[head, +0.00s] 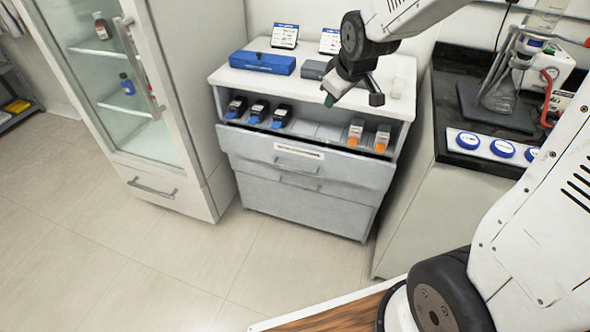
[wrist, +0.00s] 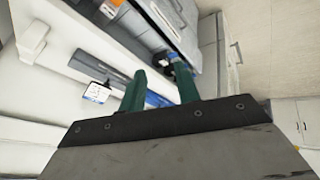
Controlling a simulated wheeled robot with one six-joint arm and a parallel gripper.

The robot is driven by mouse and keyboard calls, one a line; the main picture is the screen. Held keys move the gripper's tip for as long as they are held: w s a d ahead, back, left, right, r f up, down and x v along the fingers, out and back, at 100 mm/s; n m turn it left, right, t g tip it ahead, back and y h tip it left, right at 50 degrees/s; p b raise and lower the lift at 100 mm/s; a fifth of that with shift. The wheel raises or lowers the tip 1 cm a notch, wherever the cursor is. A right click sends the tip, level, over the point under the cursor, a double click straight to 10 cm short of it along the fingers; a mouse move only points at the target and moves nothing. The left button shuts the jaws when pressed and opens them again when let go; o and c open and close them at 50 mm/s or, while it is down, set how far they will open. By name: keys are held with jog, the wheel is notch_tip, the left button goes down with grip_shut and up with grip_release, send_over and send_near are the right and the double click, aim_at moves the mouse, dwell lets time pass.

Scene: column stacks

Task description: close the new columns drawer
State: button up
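The top drawer (head: 262,150) of the grey cabinet is pulled out, with its front standing forward of the cabinet top. Its label (head: 299,150) is too small to read, so I cannot tell if it says new columns. Inside are dark, blue-ended columns (head: 258,110) at the left and pale, orange-ended ones (head: 356,130) at the right. The drawer handle (head: 296,166) is on its front. My gripper (head: 352,98) is above the cabinet top's right part, apart from the drawer front. In the wrist view its green fingers (wrist: 160,72) are apart with nothing held between them.
A blue case (head: 262,62) and a grey box (head: 313,69) sit on the cabinet top (head: 235,78). A lower drawer (head: 300,198) looks shut. A glass-door fridge (head: 125,75) stands left, a dark bench (head: 455,125) with glassware right. The floor (head: 150,260) in front is clear.

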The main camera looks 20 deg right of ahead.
jog(key=w+f+n+t, duration=0.2)
jog(key=w+f+n, duration=0.1)
jog(key=w+f, duration=0.7)
jog(key=n+t+y, duration=0.2)
jog(key=n+t, duration=0.3)
jog(key=n, duration=0.1)
send_over(295, 169)
jog(key=s+d, duration=0.1)
jog(key=d, duration=0.2)
notch_tip(295, 169, down, 20)
jog(key=f, duration=0.1)
jog(key=s+a+f+n+t+y, duration=0.1)
jog(key=s+f+n+t, duration=0.15)
jog(key=f, duration=0.35)
jog(key=s+a+f+n+t, duration=0.1)
jog(key=s+f, duration=0.2)
jog(key=f, duration=0.3)
jog(key=shift+g, duration=0.25)
jog(key=x, duration=0.7)
jog(key=shift+w+d+f, duration=0.1)
jog(key=shift+f, duration=0.05)
grip_shut()
